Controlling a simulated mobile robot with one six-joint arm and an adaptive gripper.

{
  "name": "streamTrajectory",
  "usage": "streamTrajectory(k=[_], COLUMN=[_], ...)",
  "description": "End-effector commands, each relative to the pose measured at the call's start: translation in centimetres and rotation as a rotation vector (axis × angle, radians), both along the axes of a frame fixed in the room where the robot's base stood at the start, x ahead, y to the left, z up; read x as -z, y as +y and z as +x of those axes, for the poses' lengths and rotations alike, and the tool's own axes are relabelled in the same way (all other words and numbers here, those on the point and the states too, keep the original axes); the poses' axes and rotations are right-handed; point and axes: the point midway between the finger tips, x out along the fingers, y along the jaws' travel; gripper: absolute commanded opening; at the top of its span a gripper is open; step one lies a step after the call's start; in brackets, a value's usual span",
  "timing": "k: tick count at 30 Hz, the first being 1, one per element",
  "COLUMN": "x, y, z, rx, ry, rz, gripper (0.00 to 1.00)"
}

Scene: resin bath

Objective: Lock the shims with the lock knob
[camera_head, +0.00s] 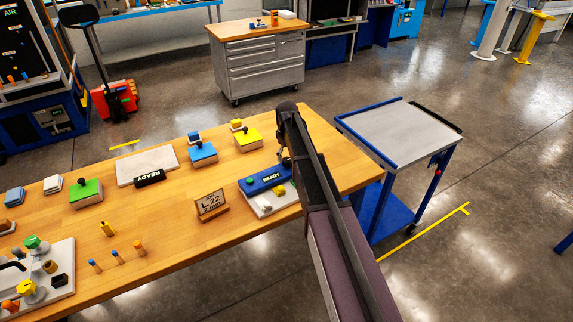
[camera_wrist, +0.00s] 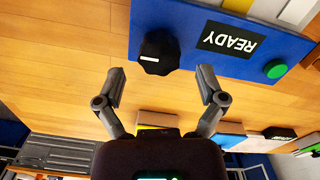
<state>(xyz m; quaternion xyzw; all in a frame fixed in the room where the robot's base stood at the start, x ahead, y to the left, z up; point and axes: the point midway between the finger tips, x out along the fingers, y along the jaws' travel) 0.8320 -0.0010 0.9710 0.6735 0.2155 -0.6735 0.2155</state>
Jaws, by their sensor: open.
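The lock knob (camera_wrist: 160,52) is black and lobed with a white mark, on a blue fixture (camera_wrist: 195,18) in the wrist view. A black READY label (camera_wrist: 230,40) and a green button (camera_wrist: 276,68) are beside it. My gripper (camera_wrist: 161,78) is open and empty, its fingertips apart on both sides just short of the knob. In the head view the blue fixture (camera_head: 254,189) sits on the bench below my gripper (camera_head: 284,157), and my arm hides the knob. Yellow and pale pieces, perhaps the shims, show at the wrist view's top edge (camera_wrist: 238,5).
A grey-topped cart (camera_head: 400,130) stands right of the bench. A drawer cabinet (camera_head: 258,65) is behind.

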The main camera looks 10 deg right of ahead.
Motion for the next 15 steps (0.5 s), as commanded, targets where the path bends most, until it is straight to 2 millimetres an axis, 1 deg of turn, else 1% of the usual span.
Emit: streamTrajectory(k=[1,6,15], x=[0.8,1.8,2.4], y=[0.0,0.0,0.0], z=[0.0,0.0,0.0], rx=[0.000,0.000,0.000], ry=[0.000,0.000,0.000], rz=[0.000,0.000,0.000], gripper=[0.89,0.89,0.89])
